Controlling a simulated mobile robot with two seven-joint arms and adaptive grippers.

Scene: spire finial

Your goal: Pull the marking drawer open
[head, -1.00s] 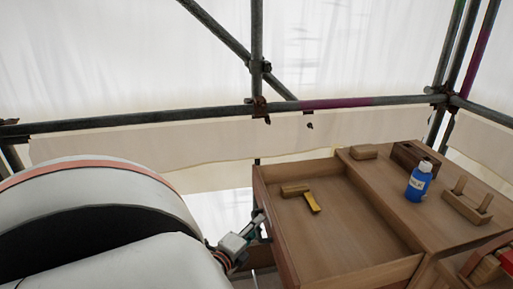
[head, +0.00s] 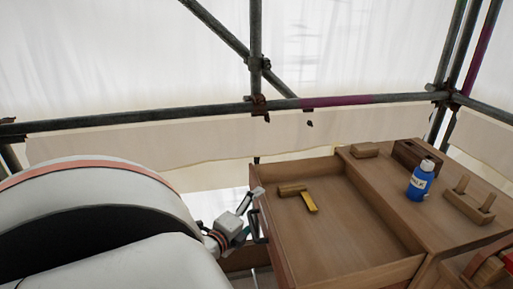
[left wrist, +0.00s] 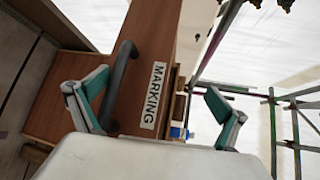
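The marking drawer (head: 335,240) stands pulled out from the wooden bench, its inside showing in the head view. A wooden and brass tool (head: 309,202) lies in it near the far front corner. Its front (left wrist: 150,50) carries a MARKING label (left wrist: 153,95) and a dark bar handle (left wrist: 121,80) in the left wrist view. The handle (head: 256,226) also shows in the head view. My left gripper (left wrist: 155,102) is open, its fingers wide apart, just in front of the drawer front. The handle lies nearer one finger and is not clasped. My right gripper is out of view.
Scaffold tubes (head: 200,116) and white sheeting stand behind.

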